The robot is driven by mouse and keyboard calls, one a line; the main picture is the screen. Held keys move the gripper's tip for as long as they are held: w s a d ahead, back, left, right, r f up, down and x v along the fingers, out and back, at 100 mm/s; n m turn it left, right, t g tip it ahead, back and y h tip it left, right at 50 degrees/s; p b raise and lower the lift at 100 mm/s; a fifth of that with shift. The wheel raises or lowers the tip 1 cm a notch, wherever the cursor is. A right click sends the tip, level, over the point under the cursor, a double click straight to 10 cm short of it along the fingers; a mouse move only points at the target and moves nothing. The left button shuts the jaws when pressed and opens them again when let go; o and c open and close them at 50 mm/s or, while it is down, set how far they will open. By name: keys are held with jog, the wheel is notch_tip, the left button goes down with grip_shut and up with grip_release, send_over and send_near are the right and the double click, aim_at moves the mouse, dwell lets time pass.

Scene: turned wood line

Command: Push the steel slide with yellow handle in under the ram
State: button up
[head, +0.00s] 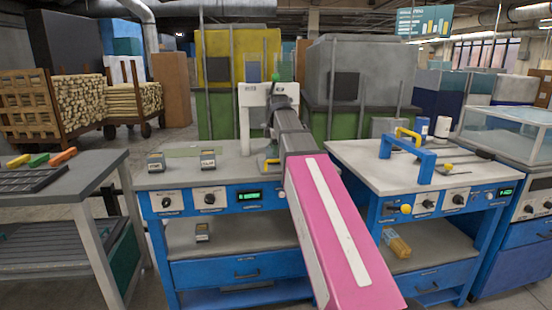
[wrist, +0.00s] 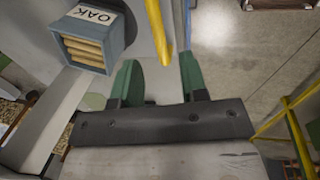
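The yellow handle (head: 272,161) of the steel slide shows low on the left blue bench, beside my arm, which hides much of the slide. A white upright stand (head: 246,118) rises behind it; my arm covers part of the stand, and I cannot make out the ram. In the wrist view a yellow bar (wrist: 156,28), seemingly that handle, ends between the tips of my gripper (wrist: 159,62). Its green fingers are apart, and I cannot tell whether they touch the bar. In the head view my gripper is mostly hidden behind my arm.
A small box labelled OAK (wrist: 86,36) stands left of the fingers. Two small boxes (head: 156,162) (head: 208,158) stand on the left bench (head: 175,180). The right bench (head: 365,170) bears a blue arch (head: 426,160) and a yellow handle (head: 408,133). Floor shows between benches.

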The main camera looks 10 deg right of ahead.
jog(key=shift+w+f, duration=0.25)
jog(key=shift+f, duration=0.9)
jog(key=shift+w+f, duration=0.2)
jog(key=shift+f, duration=0.9)
jog(key=shift+c, duration=0.3)
grip_shut()
